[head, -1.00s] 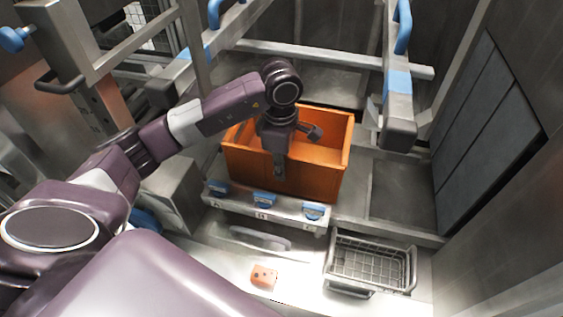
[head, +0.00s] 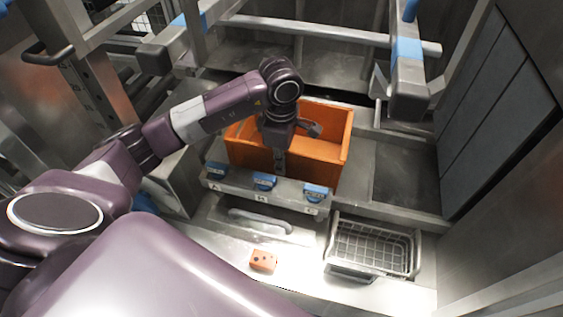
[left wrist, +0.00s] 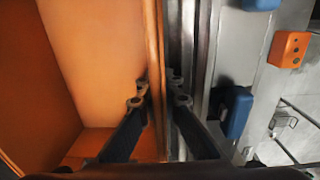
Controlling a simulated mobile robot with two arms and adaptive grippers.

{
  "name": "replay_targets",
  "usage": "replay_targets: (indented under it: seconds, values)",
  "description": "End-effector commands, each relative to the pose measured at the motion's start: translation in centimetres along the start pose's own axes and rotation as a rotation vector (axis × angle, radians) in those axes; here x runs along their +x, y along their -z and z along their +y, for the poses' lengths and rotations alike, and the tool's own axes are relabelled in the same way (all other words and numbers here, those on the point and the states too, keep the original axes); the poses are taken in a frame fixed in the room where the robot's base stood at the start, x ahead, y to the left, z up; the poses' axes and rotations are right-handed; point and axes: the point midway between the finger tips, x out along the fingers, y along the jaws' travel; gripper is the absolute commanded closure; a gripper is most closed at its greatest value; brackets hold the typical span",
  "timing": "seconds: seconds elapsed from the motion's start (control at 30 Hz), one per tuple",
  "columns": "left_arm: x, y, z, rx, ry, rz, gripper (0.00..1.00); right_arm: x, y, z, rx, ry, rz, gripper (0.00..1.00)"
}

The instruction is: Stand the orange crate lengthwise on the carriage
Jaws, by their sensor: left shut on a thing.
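The orange crate (head: 318,170) is an open-topped box in the middle of the head view, with its long side across the picture. It stands close behind a metal ledge with blue clips. That ledge hides its lower near edge, so I cannot tell what it rests on. My left gripper (head: 279,166) is shut on the crate's near wall. In the left wrist view the fingers (left wrist: 160,98) straddle the rim of the crate (left wrist: 95,60), one inside and one outside. I cannot tell which of the metal parts is the carriage. My right gripper is not in view.
The ledge (head: 235,192) has several blue clips. In front lie an orange block (head: 263,260) with dark spots and a wire basket (head: 372,248). Metal rails (head: 330,33) with blue-banded ends stand behind and beside the crate. Flat metal right of the crate is clear.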

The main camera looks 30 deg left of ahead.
Motion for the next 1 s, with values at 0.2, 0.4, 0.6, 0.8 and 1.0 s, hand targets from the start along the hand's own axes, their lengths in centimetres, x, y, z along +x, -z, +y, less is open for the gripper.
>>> replay_targets:
  seconds: [0.2, 0.4, 0.6, 0.8, 1.0]
  values:
    - [-0.1, 0.0, 0.1, 0.000, -0.003, -0.002, 0.83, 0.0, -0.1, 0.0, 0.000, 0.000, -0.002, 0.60]
    - [-0.1, 0.0, 0.0, 0.000, -0.002, -0.001, 0.74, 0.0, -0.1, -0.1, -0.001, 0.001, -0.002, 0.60]
    - [-0.2, 0.0, 0.0, 0.000, 0.001, 0.001, 0.74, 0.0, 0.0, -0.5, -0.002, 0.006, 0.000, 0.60]
    - [-3.0, 0.0, 0.1, 0.001, -0.006, -0.001, 0.74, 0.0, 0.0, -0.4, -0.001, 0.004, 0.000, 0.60]
    - [-7.6, 0.0, 0.2, 0.001, -0.008, -0.002, 0.74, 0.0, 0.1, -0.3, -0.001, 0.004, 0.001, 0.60]
